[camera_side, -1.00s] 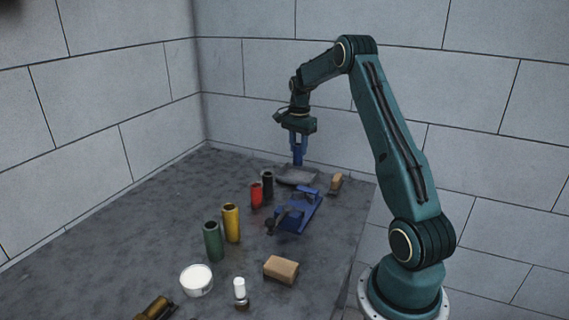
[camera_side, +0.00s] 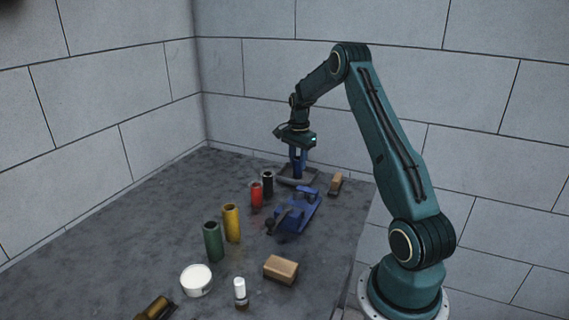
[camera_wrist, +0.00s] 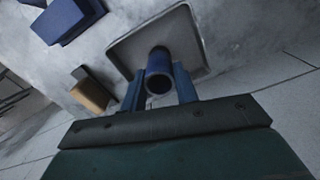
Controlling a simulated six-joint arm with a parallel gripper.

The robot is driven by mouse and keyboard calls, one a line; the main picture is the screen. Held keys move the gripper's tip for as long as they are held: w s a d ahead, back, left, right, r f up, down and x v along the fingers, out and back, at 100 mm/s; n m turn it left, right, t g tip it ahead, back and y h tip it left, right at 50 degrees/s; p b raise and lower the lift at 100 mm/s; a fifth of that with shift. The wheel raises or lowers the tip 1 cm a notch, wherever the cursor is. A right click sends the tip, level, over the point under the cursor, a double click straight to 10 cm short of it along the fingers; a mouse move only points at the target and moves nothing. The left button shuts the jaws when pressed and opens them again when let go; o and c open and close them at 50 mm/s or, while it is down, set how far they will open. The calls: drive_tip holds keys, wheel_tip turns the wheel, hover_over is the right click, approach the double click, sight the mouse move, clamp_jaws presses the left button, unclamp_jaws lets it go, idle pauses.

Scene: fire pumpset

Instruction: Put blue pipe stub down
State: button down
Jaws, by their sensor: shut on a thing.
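The blue pipe stub (camera_wrist: 158,75) is upright between the two blue fingers of my gripper (camera_wrist: 159,88) in the wrist view. My gripper is shut on it. In the side view my gripper (camera_side: 298,165) is low over a grey shallow tray (camera_side: 312,181) at the far end of the table, with the stub between its fingers. The tray also shows in the wrist view (camera_wrist: 195,38), behind the stub. The stub's lower end is over the tray; I cannot tell whether it touches the tray floor.
A blue vise (camera_side: 297,212) stands in front of the tray. A wood-handled brush (camera_side: 336,183) lies to its right. Black (camera_side: 267,184), red (camera_side: 256,195), yellow (camera_side: 232,223) and green (camera_side: 213,242) pipe stubs stand in a row to the left. A tan block (camera_side: 281,269) lies nearer.

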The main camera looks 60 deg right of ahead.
sight(298, 158)
drive_tip(key=shift+f, duration=0.15)
drive_tip(key=c, duration=1.1)
unclamp_jaws()
wheel_tip(298, 158, up, 12)
drive_tip(key=shift+r, duration=0.2)
